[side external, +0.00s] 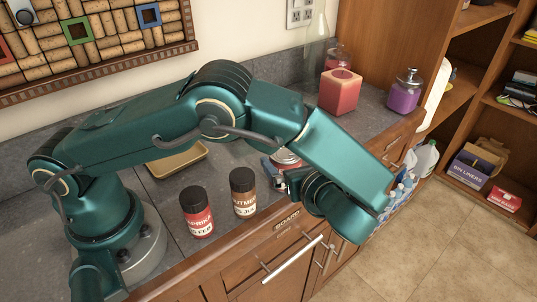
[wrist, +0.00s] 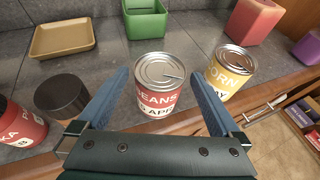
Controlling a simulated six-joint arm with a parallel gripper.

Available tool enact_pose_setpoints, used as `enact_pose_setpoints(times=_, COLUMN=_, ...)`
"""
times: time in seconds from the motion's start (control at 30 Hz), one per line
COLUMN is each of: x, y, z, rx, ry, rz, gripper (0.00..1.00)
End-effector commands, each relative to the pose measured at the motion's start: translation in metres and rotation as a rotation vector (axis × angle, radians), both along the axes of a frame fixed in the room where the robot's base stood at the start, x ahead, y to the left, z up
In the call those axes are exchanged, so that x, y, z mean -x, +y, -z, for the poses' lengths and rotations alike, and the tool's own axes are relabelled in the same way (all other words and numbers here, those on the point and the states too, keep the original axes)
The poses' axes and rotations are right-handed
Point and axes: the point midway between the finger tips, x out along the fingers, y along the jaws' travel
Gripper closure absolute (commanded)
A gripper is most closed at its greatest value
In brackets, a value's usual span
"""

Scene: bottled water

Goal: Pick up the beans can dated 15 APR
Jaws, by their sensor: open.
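A beans can (wrist: 158,85) with a silver lid and a red and white label stands upright on the counter. Its label reads "BEANS" and ends in "APR"; the day number is partly cut off. My gripper (wrist: 160,76) is open, with one blue finger on each side of the can in the wrist view; I cannot tell whether either touches it. A yellow corn can (wrist: 228,72) stands just right of the right finger, its date ending in "AY". In the side external view my arm hides most of a can (side external: 287,158) near my gripper.
A paprika jar (side external: 197,213) and a nutmeg jar (side external: 243,194) stand left of my gripper near the counter edge. A tan tray (wrist: 62,38), a green container (wrist: 147,20) and a red block-shaped container (side external: 340,92) are farther back. A purple jar (side external: 404,93) stands at the right.

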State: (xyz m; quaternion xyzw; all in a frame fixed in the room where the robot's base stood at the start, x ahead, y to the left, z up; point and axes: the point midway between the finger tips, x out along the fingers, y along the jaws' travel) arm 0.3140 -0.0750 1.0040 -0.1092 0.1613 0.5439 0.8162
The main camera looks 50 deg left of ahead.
Motion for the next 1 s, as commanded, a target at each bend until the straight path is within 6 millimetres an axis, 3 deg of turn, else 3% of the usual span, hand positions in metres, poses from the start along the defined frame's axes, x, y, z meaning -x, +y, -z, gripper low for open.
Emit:
enact_pose_setpoints(times=0.13, x=-0.0039, y=0.0107, z=0.0044, rx=0.000, ry=0.001, rz=-0.002, gripper=0.00)
enact_pose_setpoints(times=0.4, x=-0.0049, y=0.0122, z=0.0054, rx=0.001, ry=0.000, rz=0.000, gripper=0.00)
enact_pose_setpoints(times=0.43, x=-0.0048, y=0.0121, z=0.0054, rx=0.001, ry=0.000, rz=0.000, gripper=0.04)
enact_pose_setpoints(times=0.67, x=-0.0047, y=0.0121, z=0.0053, rx=0.001, ry=0.000, rz=0.000, gripper=0.92)
enact_pose_setpoints(times=0.7, x=-0.0048, y=0.0122, z=0.0049, rx=0.000, ry=-0.001, rz=0.000, gripper=0.95)
enact_pose_setpoints(times=1.0, x=-0.0049, y=0.0121, z=0.0019, rx=0.001, ry=-0.002, rz=-0.001, gripper=0.95)
